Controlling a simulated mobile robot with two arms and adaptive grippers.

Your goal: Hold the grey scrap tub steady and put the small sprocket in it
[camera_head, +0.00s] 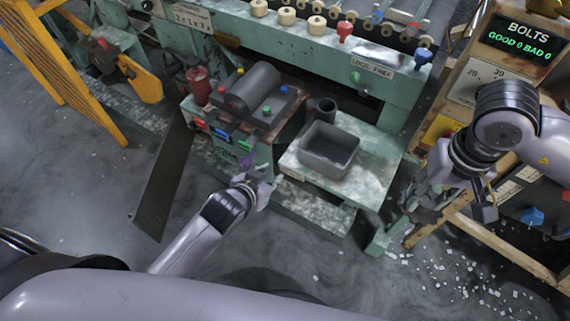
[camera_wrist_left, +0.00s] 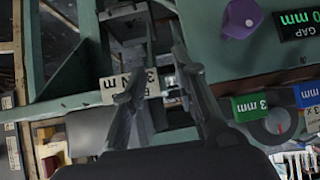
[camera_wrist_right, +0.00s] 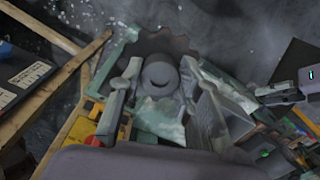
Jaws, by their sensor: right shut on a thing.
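The grey scrap tub (camera_head: 329,150) stands upright on a pale green shelf (camera_head: 372,160) in the head view and looks empty. My left gripper (camera_head: 266,184) is below and left of the tub, apart from it. In the left wrist view its two fingers (camera_wrist_left: 160,75) are spread with nothing between them. My right gripper (camera_head: 426,192) is to the right of the tub, beyond the shelf's edge. In the right wrist view it is shut on the small sprocket (camera_wrist_right: 160,72), a dark grey toothed disc with a round hub. The gripper mostly hides the sprocket in the head view.
A small dark cup (camera_head: 321,109) stands behind the tub. A grey cylinder machine (camera_head: 252,88) with coloured buttons is left of the shelf. A wooden stand (camera_head: 490,240) is below my right gripper. White scraps (camera_head: 470,285) litter the floor. A purple knob (camera_wrist_left: 242,18) is near my left gripper.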

